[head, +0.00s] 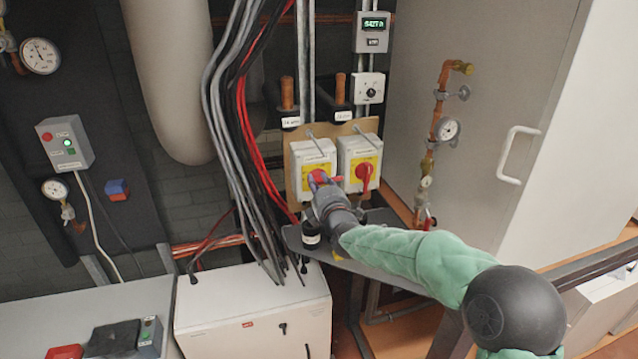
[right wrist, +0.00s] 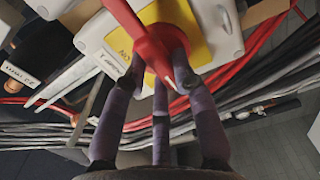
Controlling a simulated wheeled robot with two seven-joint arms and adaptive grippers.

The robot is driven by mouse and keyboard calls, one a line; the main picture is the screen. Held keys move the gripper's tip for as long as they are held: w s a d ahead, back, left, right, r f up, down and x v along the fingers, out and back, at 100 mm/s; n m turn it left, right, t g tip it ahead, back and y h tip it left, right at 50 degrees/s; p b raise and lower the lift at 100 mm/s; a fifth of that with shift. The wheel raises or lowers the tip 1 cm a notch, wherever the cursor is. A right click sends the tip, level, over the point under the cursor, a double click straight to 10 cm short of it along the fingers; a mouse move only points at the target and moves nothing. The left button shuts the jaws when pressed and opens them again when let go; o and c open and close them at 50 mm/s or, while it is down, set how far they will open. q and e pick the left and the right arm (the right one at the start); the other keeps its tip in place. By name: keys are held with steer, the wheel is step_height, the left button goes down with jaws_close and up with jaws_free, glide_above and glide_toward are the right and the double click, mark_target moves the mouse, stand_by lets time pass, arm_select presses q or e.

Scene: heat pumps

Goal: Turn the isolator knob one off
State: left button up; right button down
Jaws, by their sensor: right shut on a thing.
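Two white isolator boxes with yellow plates and red knobs are mounted side by side on a wooden board. My right gripper (head: 322,188) is at the left isolator box (head: 312,155), shut on its red knob (head: 315,177). In the right wrist view the fingers (right wrist: 160,80) close around the red knob (right wrist: 143,35) in front of the yellow plate (right wrist: 178,14). Fingers partly hide the knob, so its exact setting is hard to read. The right isolator box (head: 359,148) has a free red knob (head: 364,172). My left gripper is not in view.
Grey, black and red cables (head: 240,110) hang close left of the boxes. A grey shelf (head: 375,262) lies below my right forearm. A copper pipe with a gauge (head: 447,129) and a large cabinet with a handle (head: 517,155) stand right. A white box (head: 252,312) stands below.

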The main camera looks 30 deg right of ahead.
stand_by(0.4)
steer(key=c, duration=1)
jaws_free()
steer(key=shift+s, duration=0.1)
steer(key=v, duration=1.2)
steer(key=shift+a, duration=0.1)
